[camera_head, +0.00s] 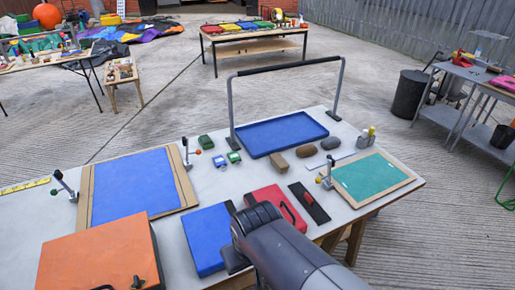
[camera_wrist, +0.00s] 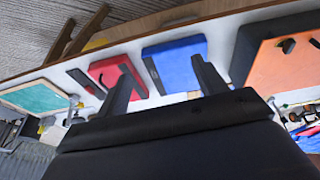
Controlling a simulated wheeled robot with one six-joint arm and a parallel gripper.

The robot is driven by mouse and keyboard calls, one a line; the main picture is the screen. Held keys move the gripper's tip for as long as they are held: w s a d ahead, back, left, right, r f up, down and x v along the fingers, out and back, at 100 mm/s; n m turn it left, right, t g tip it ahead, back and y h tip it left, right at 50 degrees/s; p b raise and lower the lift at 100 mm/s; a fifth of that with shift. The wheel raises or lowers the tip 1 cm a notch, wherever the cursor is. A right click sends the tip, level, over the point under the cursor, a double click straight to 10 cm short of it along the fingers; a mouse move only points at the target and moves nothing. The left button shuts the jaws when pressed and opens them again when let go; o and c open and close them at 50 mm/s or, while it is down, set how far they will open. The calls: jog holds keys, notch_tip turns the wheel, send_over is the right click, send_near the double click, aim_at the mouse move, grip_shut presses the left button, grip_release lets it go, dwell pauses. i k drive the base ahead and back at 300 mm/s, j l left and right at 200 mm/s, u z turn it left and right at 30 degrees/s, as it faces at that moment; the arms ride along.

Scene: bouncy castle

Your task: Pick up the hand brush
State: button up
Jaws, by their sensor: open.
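A small brown block (camera_head: 279,162) lies on the near table, in front of the blue tray; it may be the hand brush, but I cannot tell at this size. No other thing in view is clearly a hand brush. My gripper (camera_wrist: 163,85) is open in the wrist view, its two dark fingers apart with nothing between them. It is over the near side of the table, by the blue pad (camera_head: 205,240) and the red pad (camera_head: 275,205), and nearer to me than the brown block. My arm covers part of the table's front edge in the head view.
A blue tray (camera_head: 312,128) stands under a black-barred frame (camera_head: 288,66). Two rounded stones (camera_head: 307,150) lie beside the block. A black strip (camera_head: 309,203), a green board (camera_head: 372,180), a large blue board (camera_head: 135,183) and an orange case (camera_head: 100,258) crowd the table.

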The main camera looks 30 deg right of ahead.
aim_at(280, 163)
jog(key=l, duration=0.45)
jog(key=i+l+z, duration=0.1)
jog(key=l, duration=0.35)
jog(key=i+l, duration=0.15)
jog(key=l, duration=0.35)
jog(key=l+z, duration=0.15)
jog(key=l, duration=0.3)
jog(key=i, duration=0.05)
